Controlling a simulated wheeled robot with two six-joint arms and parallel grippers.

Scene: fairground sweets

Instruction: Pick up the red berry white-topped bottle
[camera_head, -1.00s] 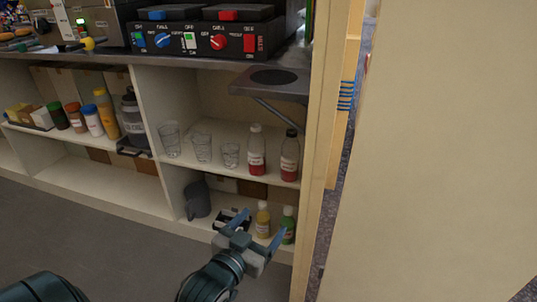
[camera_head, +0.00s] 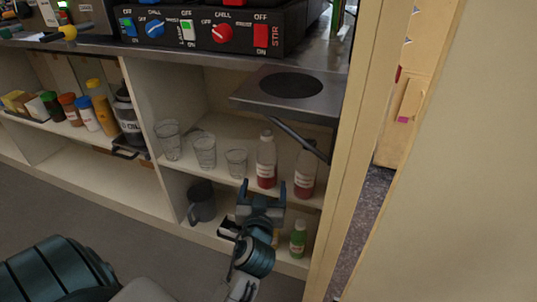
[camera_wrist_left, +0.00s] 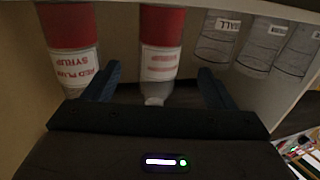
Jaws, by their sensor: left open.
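The red berry white-topped bottle (camera_head: 266,163) stands upright on the upper shelf, with red liquid below and a pale label. A similar red bottle (camera_head: 306,173) stands to its right, its top partly behind a bracket. My left gripper (camera_head: 262,190) is open in front of the white-topped bottle, at about shelf height. In the left wrist view, which is upside down, the white-topped bottle (camera_wrist_left: 160,40) shows between the spread fingers, its white cap towards the gripper. The other bottle (camera_wrist_left: 72,50), labelled red plum syrup, is outside the left finger. My right gripper is not in view.
Clear glasses (camera_head: 204,150) stand left of the bottles. A folding metal shelf (camera_head: 262,90) with a diagonal bracket hangs above. Below are a grey mug (camera_head: 201,203) and a green bottle (camera_head: 298,238). A cabinet side panel (camera_head: 350,190) bounds the right.

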